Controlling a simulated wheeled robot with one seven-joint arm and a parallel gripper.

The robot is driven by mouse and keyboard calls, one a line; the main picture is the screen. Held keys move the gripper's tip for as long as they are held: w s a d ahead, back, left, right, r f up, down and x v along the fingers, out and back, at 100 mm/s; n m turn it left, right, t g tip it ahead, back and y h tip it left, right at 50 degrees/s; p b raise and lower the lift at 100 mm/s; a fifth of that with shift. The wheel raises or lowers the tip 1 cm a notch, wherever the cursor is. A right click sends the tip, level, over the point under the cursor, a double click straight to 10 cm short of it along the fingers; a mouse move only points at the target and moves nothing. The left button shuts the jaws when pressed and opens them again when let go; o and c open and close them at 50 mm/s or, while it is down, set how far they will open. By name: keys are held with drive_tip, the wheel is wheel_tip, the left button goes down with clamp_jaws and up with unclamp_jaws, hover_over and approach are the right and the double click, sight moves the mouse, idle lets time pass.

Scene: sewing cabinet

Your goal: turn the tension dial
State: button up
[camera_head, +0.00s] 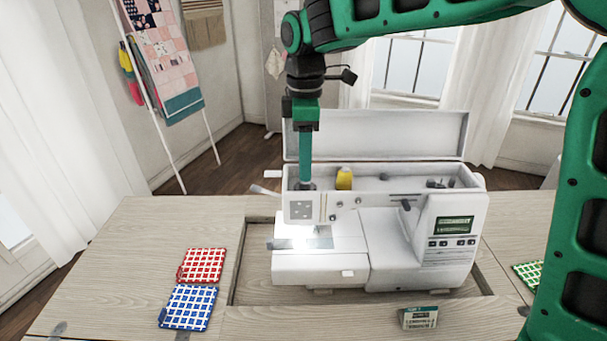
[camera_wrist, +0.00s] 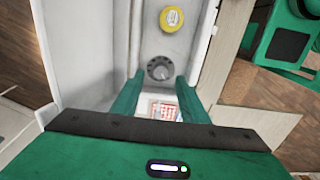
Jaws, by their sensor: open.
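The white sewing machine (camera_head: 392,251) stands in the cabinet with its top lid open. A round grey dial (camera_wrist: 159,68) sits inside the open top at the machine's left end. My gripper (camera_head: 305,180) points straight down over that end. In the wrist view, my gripper (camera_wrist: 160,78) is open, with one green finger on each side of the dial and a gap to it on both sides. I cannot tell how far the fingertips are above the dial. In the head view the fingers mostly hide the dial.
A yellow thread spool (camera_head: 344,179) stands in the top tray, right of my gripper. The raised lid (camera_head: 390,136) is behind it. Red (camera_head: 202,265) and blue (camera_head: 188,307) checked cloths lie left on the cabinet table. A small box (camera_head: 418,318) lies in front.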

sight(305, 184)
drive_tip(key=shift+f, duration=2)
